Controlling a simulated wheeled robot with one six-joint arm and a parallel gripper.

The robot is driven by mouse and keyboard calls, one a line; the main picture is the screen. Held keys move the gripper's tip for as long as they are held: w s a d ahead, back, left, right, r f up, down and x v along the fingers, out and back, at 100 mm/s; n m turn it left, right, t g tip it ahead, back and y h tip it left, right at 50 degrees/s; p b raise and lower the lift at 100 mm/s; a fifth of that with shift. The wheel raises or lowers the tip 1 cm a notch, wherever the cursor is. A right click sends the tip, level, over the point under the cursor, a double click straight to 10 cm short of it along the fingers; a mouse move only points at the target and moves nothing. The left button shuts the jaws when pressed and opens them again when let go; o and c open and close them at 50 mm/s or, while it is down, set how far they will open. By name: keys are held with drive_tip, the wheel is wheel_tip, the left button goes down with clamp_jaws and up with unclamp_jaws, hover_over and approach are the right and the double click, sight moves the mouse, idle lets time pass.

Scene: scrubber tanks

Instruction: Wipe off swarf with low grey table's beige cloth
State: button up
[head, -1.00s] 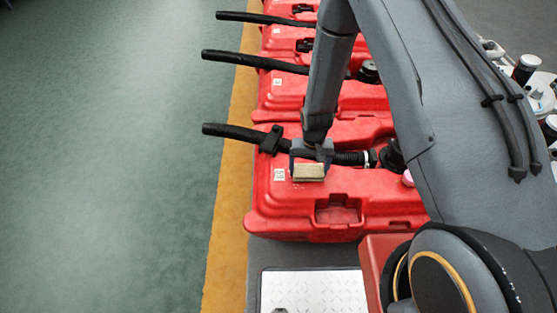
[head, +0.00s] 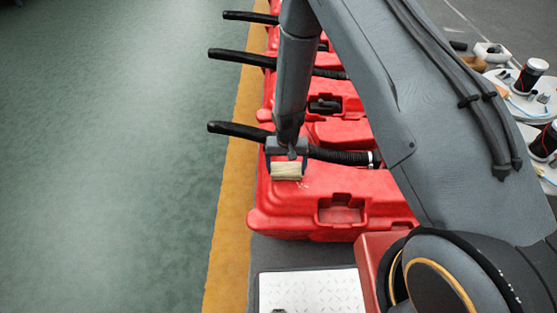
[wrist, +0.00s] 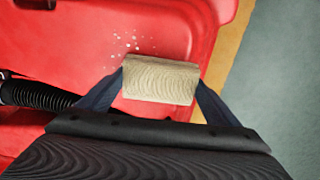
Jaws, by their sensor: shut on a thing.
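My gripper (head: 287,165) is shut on a folded beige cloth (head: 286,170). The cloth also shows between the two fingers in the wrist view (wrist: 160,80). It is over the left part of the nearest red tank (head: 285,210); I cannot tell whether it touches the top. Small pale specks of swarf (wrist: 126,42) lie on the red surface just beyond the cloth in the wrist view. A few specks (head: 304,184) also show at the cloth's right in the head view. The cloth hides the surface under it.
A black hose (head: 240,130) runs across the nearest tank, close to my gripper. More red tanks with hoses (head: 240,55) stand behind. A yellow floor strip (head: 228,230) and open green floor (head: 110,180) lie left. White tables with jars (head: 528,78) stand at the right.

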drive_tip(key=shift+a, duration=0.8)
drive_tip(key=shift+a+r, duration=0.1)
drive_tip(key=shift+a, duration=0.15)
wheel_tip(320, 180, up, 3)
drive_tip(key=shift+d+f+p, duration=0.1)
drive_tip(key=shift+f+p, duration=0.05)
drive_tip(key=shift+p, duration=0.6)
drive_tip(key=shift+r+p, duration=1.75)
drive_tip(key=shift+r, duration=0.8)
